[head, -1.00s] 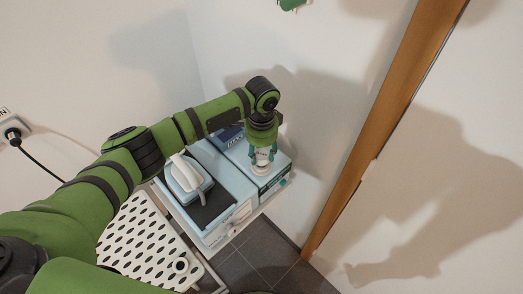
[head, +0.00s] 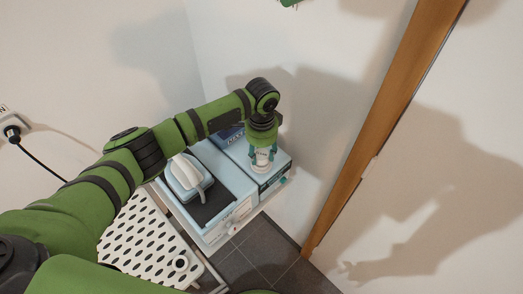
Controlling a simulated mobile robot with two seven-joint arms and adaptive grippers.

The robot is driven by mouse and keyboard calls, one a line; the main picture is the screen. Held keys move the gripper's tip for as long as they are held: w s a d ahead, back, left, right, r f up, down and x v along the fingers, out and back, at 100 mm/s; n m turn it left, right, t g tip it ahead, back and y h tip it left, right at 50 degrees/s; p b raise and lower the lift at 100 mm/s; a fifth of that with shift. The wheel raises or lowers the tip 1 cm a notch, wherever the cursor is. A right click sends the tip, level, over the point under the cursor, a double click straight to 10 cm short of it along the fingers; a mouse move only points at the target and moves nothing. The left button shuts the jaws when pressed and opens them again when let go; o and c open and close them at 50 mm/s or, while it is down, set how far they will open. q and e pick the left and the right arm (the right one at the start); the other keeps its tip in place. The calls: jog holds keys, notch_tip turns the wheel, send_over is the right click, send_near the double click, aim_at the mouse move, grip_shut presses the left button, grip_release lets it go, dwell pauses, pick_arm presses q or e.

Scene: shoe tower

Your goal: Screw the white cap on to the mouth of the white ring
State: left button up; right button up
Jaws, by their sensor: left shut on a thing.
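My left gripper (head: 263,157) points down at the right-hand light-blue box and is shut on a small white piece between its teal fingers. This piece looks like the white cap (head: 263,154). A pale round rim below it, on top of the box, looks like the white ring (head: 261,167). At this size I cannot tell whether cap and ring touch or how the threads sit.
A light-blue device with a white handle (head: 187,172) stands left of the right-hand box (head: 272,181). A white perforated board (head: 146,240) lies at the lower left. A wooden post (head: 385,125) rises on the right. A socket with a black plug (head: 13,132) is on the left wall.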

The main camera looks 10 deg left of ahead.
aim_at(261, 154)
pick_arm(q)
jog(key=shift+f+b, duration=0.35)
jog(key=shift+f, duration=0.35)
jog(key=o, duration=1.4)
jog(key=shift+c, duration=0.2)
jog(key=shift+r, duration=0.1)
notch_tip(261, 154, up, 12)
